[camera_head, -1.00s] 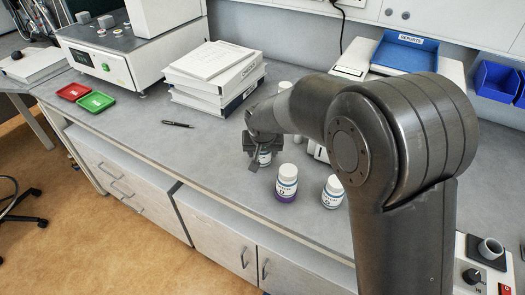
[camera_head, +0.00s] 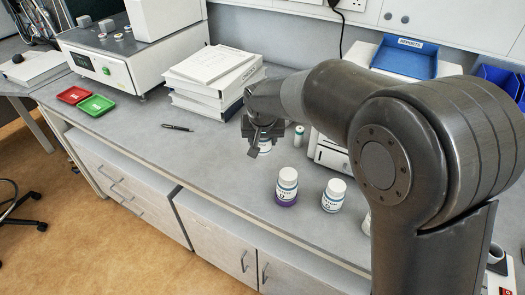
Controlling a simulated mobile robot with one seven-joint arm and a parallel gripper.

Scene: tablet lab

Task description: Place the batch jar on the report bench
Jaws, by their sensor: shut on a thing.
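My gripper (camera_head: 262,138) is over the grey bench (camera_head: 140,140), in front of the stack of binders. It is shut on a white jar (camera_head: 265,149), whose body is mostly hidden behind the fingers. I cannot tell whether the jar touches the bench. Two more white-capped jars stand upright to the front: one with a purple base (camera_head: 287,187) and one with a blue-marked label (camera_head: 333,196). Part of another white jar (camera_head: 366,224) shows beside my arm. The labels are too small to read, so I cannot tell which is the batch jar.
White binders (camera_head: 213,80) are stacked behind my gripper. A small vial (camera_head: 298,138) stands to its right. A pen (camera_head: 177,128), a red tray (camera_head: 73,95) and a green tray (camera_head: 96,105) lie left. A blue REPORTS tray (camera_head: 405,58) is at the back.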

